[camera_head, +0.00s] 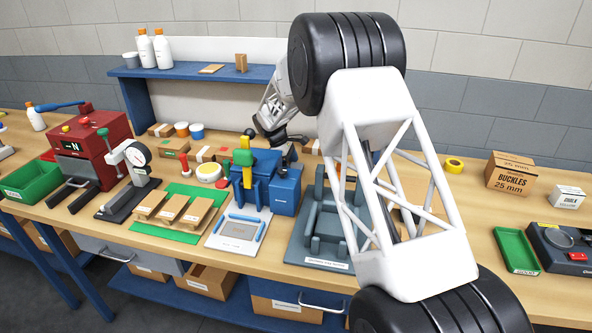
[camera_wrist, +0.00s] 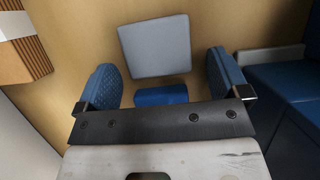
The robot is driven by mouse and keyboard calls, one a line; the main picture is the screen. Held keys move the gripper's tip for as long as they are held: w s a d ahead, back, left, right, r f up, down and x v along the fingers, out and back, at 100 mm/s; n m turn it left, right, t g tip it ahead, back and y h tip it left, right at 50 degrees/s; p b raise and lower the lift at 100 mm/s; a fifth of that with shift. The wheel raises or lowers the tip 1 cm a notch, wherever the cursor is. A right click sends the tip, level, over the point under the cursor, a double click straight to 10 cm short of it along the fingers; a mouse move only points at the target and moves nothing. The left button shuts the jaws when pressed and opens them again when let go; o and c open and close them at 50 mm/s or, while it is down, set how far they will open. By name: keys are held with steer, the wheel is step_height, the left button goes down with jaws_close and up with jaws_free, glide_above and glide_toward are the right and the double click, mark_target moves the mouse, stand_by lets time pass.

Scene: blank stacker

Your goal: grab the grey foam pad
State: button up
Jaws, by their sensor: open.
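The grey foam pad (camera_wrist: 155,47) shows in the wrist view as a flat, pale grey square, slightly turned, over the tan wooden surface (camera_wrist: 85,45). A small blue block (camera_wrist: 161,95) shows at its near edge. My gripper (camera_wrist: 164,65) is open, with one blue ribbed finger on each side of the pad's near part and nothing held between them. I cannot tell how high the fingers are above the pad. In the head view my gripper (camera_head: 287,139) is small and dark behind the blue stacker (camera_head: 256,180), and I cannot make out the pad there.
A blue machine body (camera_wrist: 290,90) stands close on the right in the wrist view. A brown ridged box (camera_wrist: 30,58) is at the left. In the head view, small boxes and tubs sit behind the stacker, under a blue shelf (camera_head: 190,72).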

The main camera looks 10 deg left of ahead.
steer(key=c, duration=1)
steer(key=shift+r, duration=0.1)
step_height(320, 180, up, 10)
stand_by(0.7)
